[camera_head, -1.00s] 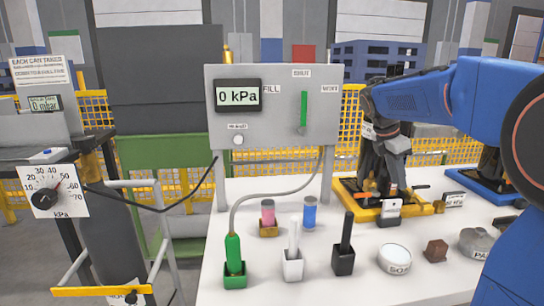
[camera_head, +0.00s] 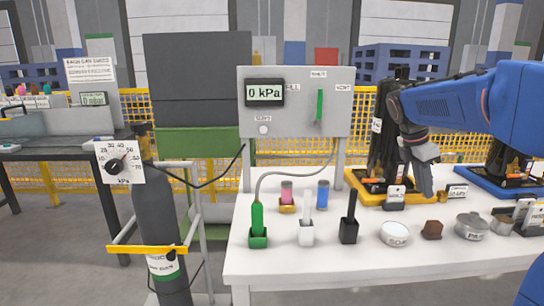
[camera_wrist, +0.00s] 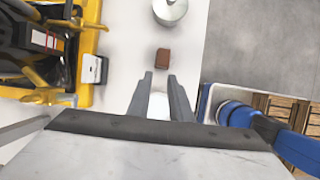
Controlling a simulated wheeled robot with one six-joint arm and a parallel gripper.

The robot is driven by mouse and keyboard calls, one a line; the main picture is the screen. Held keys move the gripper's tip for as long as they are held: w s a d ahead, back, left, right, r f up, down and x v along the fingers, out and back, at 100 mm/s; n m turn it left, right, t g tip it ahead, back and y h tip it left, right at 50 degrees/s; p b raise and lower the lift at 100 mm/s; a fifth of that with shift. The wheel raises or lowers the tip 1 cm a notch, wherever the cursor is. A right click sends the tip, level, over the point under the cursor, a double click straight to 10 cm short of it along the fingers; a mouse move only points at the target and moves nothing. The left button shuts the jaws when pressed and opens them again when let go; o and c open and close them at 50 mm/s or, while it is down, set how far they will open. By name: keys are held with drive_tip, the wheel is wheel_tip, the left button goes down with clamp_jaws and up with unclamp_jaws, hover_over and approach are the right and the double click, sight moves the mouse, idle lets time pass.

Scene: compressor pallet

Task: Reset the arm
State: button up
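My blue arm (camera_head: 450,108) reaches in from the right in the head view. My gripper (camera_head: 426,182) points down above the back right of the white table (camera_head: 350,262), in front of the yellow-based stand (camera_head: 370,187). In the wrist view the two fingers of my gripper (camera_wrist: 161,85) are apart, so it is open. A white round tin (camera_wrist: 158,106) shows between and below them and looks to be on the table. I see nothing gripped. The white tin (camera_head: 394,234) and a brown block (camera_head: 432,230) stand in front of my gripper in the head view.
A grey lidded tin (camera_head: 471,226) stands right of the block. Green, white and black holders (camera_head: 258,238) line the table's left half. A grey panel (camera_head: 300,120) reads 0 kPa. A dark gas cylinder (camera_head: 158,215) with a dial gauge (camera_head: 120,162) stands left of the table.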

drive_tip(key=s+a+f+m+t+y, duration=0.1)
drive_tip(key=s+a+f+m, duration=0.3)
drive_tip(key=s, duration=0.6)
drive_tip(key=s+a+f+m+t+y, duration=0.2)
drive_tip(key=s+a+f+m, duration=0.3)
drive_tip(key=s+m, duration=0.3)
drive_tip(key=s+a+f+m+t+y, duration=0.1)
drive_tip(key=s+a+f+m, duration=0.4)
drive_tip(key=s, duration=0.6)
drive_tip(key=shift+s+a+m+t, duration=0.3)
drive_tip(key=shift+a+m, duration=0.1)
drive_tip(key=shift+m, duration=0.2)
